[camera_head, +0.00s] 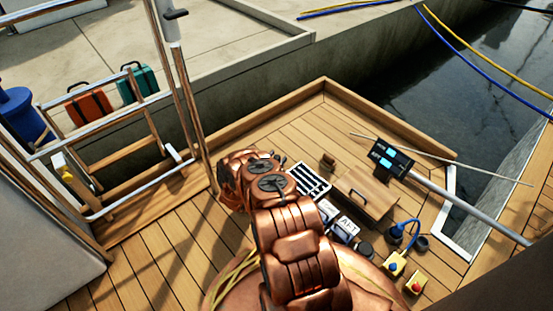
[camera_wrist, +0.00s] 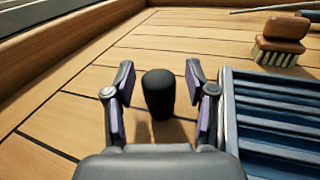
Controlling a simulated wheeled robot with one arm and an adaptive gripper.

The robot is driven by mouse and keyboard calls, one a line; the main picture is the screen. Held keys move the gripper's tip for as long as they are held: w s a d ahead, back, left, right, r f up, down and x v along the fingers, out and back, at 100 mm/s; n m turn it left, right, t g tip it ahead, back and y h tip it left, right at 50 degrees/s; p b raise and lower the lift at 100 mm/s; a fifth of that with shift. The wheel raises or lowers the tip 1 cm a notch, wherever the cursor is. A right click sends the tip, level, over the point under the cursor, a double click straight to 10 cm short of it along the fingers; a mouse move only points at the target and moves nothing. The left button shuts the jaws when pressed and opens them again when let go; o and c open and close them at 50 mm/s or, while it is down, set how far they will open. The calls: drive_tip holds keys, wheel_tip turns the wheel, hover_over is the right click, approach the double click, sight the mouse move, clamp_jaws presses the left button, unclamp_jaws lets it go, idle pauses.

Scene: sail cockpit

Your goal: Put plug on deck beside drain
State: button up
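A black tapered plug (camera_wrist: 158,93) shows in the wrist view, upright, between the two fingers of my gripper (camera_wrist: 160,98). The fingers are spread, with a visible gap on each side of the plug. The plug is at or just above the wooden deck (camera_wrist: 60,115); its lower end lies over a shadow, so contact is unclear. The slatted drain grate (camera_wrist: 280,125) is just right of the gripper. In the head view the grate (camera_head: 308,181) lies right of my wrist, and my arm hides the fingers and the plug.
A wooden brush (camera_wrist: 281,40) lies beyond the grate. A wooden box (camera_head: 365,193), an instrument display (camera_head: 392,157) on a pole and small switches (camera_head: 394,263) stand farther right. A raised wooden edge (camera_wrist: 50,45) bounds the deck at the left. Deck planks left of the plug are clear.

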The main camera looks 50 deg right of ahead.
drive_tip(key=shift+r, duration=0.1)
drive_tip(key=shift+a+r, duration=0.1)
drive_tip(key=shift+a, duration=0.15)
drive_tip(key=p+v, duration=0.2)
drive_tip(key=v, duration=0.9)
drive_tip(key=shift+a+p, duration=0.1)
drive_tip(key=shift+p, duration=0.3)
drive_tip(key=s+d+r+m+g, duration=0.1)
drive_tip(key=s+r+m+g, duration=0.15)
drive_tip(key=r, duration=0.75)
drive_tip(key=s+r+m+g+y, duration=0.15)
drive_tip(key=r+m+g, duration=0.25)
drive_tip(key=r, duration=0.5)
drive_tip(key=s+d+r+m+g, duration=0.1)
drive_tip(key=s+r+m+g, duration=0.25)
drive_tip(key=r, duration=0.65)
drive_tip(key=s+a+r+m+g+y, duration=0.2)
drive_tip(key=s+a+r+m+y, duration=0.3)
drive_tip(key=s+a+r, duration=0.35)
drive_tip(key=s+a+r+m+t+y, duration=0.1)
drive_tip(key=s+a+r+y, duration=0.1)
drive_tip(key=s+a, duration=0.3)
drive_tip(key=s+a+r+m+t+y, duration=0.2)
drive_tip(key=s+a+y, duration=0.3)
drive_tip(key=a, duration=0.8)
drive_tip(key=s+a+r+m+t+y, duration=0.2)
drive_tip(key=s+a+r+y, duration=0.1)
drive_tip(key=a, duration=0.7)
drive_tip(key=shift+s+y, duration=0.55)
drive_tip(key=shift+s, duration=0.35)
